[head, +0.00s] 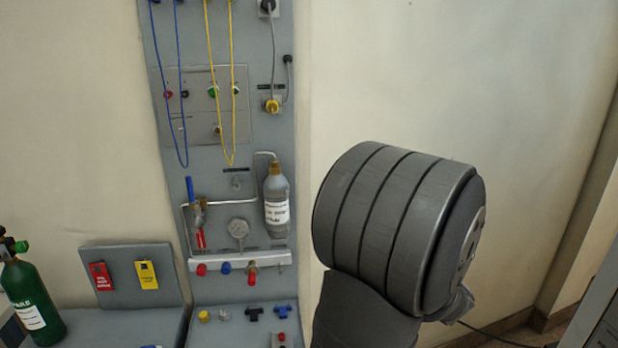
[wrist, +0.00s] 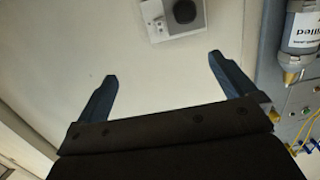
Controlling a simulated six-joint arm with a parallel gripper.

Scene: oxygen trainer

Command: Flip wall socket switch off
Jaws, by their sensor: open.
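The wall socket (wrist: 152,22) is a white plate on the cream wall at the top of the wrist view. A round dark grey plug or knob (wrist: 185,12) covers its right part, and the plate runs out of the top of the picture. A small mark shows on the left part of the plate, but I cannot make out the switch or its position. My gripper (wrist: 161,66) is open and empty, its two blue-grey fingers spread wide below the socket in the picture and apart from it. In the head view my arm hides the gripper, and I cannot see the socket there.
A grey panel (head: 222,247) with a labelled bottle (head: 277,205), gauge and hoses stands left of my arm. The bottle also shows at the right of the wrist view (wrist: 302,28). A green cylinder (head: 30,297) stands far left. A black cable (head: 490,335) runs low at right.

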